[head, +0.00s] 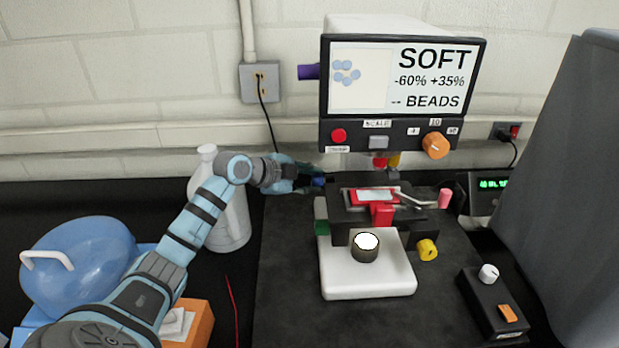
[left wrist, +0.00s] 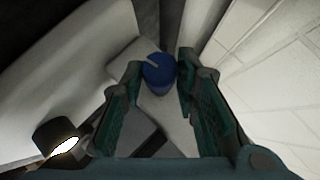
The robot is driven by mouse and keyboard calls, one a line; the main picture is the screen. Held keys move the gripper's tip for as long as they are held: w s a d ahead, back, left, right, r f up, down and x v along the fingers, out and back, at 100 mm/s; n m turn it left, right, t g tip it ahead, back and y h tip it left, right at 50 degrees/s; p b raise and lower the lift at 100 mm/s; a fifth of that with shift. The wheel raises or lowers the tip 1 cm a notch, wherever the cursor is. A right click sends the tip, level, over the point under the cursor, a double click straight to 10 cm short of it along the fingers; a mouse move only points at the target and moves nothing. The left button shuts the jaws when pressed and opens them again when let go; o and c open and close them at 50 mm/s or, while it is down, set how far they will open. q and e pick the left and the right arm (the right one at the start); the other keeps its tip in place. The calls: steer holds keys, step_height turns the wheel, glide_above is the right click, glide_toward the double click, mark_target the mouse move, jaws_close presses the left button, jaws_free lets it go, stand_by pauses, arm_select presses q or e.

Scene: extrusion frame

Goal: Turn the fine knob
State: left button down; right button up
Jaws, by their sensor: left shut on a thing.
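A blue knob (head: 318,182) shows at the left side of the microscope's dark stage (head: 345,181). In the left wrist view the blue knob (left wrist: 159,73) has a pale line on its face and sits between my fingertips. My left gripper (head: 305,180) comes in from the left and is shut on this knob; it also shows in the left wrist view (left wrist: 160,78). No label shows which knob is the fine one. Other knobs are yellow (head: 427,250), orange (head: 435,145) and purple (head: 308,72). My right gripper is not in view.
A red-and-white slide holder (head: 382,213) lies on the stage above a white base (head: 368,288). A white bottle (head: 233,220) stands behind my left arm. A black control box (head: 492,303) is at front right.

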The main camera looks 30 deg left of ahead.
arm_select(q)
steer(key=shift+s+d+f+m+t+y, duration=0.1)
steer(key=shift+f+m+t+y, duration=0.1)
steer(key=shift+m+t, duration=0.3)
steer(key=shift+s+f+m+t+y, duration=0.1)
steer(key=shift+m+t+y, duration=0.15)
steer(key=shift+t, duration=0.35)
steer(key=c, duration=1.2)
jaws_free()
steer(key=shift+c, duration=0.2)
steer(key=shift+w, duration=0.1)
step_height(320, 180, up, 10)
